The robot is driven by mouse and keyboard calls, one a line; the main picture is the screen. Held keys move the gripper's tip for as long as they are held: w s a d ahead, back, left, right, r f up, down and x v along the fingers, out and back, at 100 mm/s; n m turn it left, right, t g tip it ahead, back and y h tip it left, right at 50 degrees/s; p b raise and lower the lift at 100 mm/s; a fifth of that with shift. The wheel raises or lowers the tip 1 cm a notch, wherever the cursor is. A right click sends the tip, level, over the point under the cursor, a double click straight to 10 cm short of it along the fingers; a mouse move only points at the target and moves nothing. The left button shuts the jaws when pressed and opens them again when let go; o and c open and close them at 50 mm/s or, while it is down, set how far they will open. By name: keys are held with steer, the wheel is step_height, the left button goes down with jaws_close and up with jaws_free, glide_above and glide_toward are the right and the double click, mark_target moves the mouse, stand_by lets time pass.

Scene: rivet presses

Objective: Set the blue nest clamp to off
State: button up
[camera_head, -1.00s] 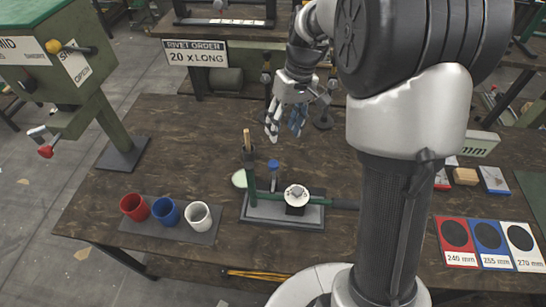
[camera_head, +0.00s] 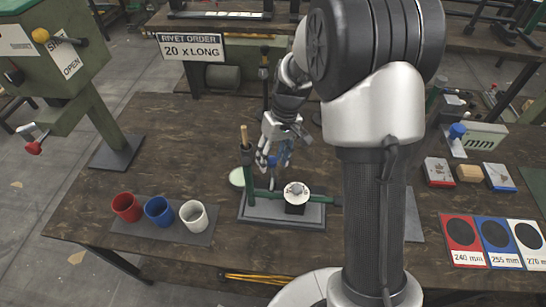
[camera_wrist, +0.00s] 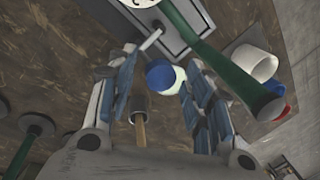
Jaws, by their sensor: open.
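The blue nest clamp's blue knob (camera_wrist: 160,74) shows in the wrist view on a short metal rod that comes from the grey press plate (camera_wrist: 128,12). In the head view my fingers partly cover the knob, at the back of the grey plate (camera_head: 255,214). My gripper (camera_head: 273,156) is open above the back of the small press, pointing down. In the wrist view its fingers (camera_wrist: 158,62) stand on both sides of the knob, with gaps between; contact is not visible. Whether the clamp is on or off, I cannot tell.
The white-capped nest (camera_head: 297,191) is in front. Red (camera_head: 127,207), blue (camera_head: 158,210) and white (camera_head: 194,215) cups stand left. Another blue knob (camera_head: 457,131) is at the back right.

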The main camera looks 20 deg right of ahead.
jaws_close()
stand_by(0.5)
